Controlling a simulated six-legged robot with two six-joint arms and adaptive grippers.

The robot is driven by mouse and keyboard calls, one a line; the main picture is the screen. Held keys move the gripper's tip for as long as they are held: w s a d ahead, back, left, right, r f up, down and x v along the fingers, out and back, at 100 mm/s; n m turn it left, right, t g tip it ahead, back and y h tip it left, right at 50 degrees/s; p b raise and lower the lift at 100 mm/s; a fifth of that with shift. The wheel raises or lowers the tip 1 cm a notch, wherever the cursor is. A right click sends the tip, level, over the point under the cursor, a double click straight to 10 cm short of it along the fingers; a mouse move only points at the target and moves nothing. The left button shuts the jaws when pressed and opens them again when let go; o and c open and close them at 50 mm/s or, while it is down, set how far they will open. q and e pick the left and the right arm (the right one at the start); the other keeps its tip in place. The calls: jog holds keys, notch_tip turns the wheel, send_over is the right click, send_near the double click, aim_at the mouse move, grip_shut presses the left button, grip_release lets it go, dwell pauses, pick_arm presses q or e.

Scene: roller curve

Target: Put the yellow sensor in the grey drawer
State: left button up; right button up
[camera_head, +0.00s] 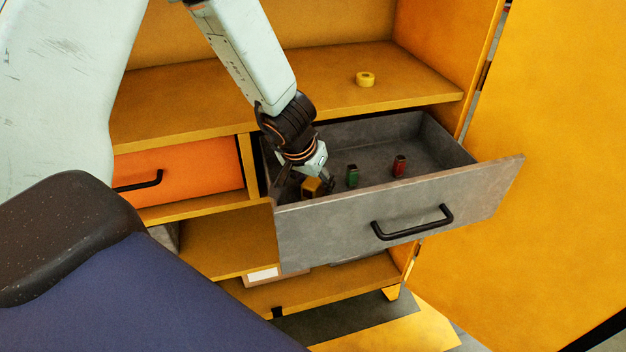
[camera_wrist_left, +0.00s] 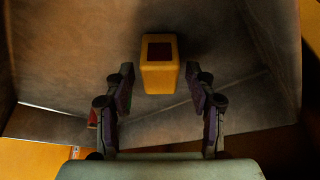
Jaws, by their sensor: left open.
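The grey drawer (camera_head: 400,208) is pulled out from the yellow cabinet, with its black handle facing out. The yellow sensor (camera_head: 312,187) is inside the drawer at its left end. In the left wrist view the sensor (camera_wrist_left: 158,77) is a yellow block with a dark red square face, just past the fingertips. My left gripper (camera_head: 322,182) reaches down into the drawer at the sensor. In the left wrist view its two fingers (camera_wrist_left: 160,75) are apart, with clear gaps on both sides of the sensor. Whether the sensor rests on the drawer floor is hard to tell. My right gripper is out of view.
A green block (camera_head: 352,176) and a red block (camera_head: 399,166) stand in the drawer, right of the sensor. An orange drawer (camera_head: 185,172) is shut at left. The drawer's right part is free.

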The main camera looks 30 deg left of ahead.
pick_arm(q)
jog(key=p+v, duration=0.8)
jog(key=v, duration=0.4)
jog(key=shift+r, duration=0.2)
jog(key=shift+w, duration=0.1)
dwell(0.4)
dwell(0.6)
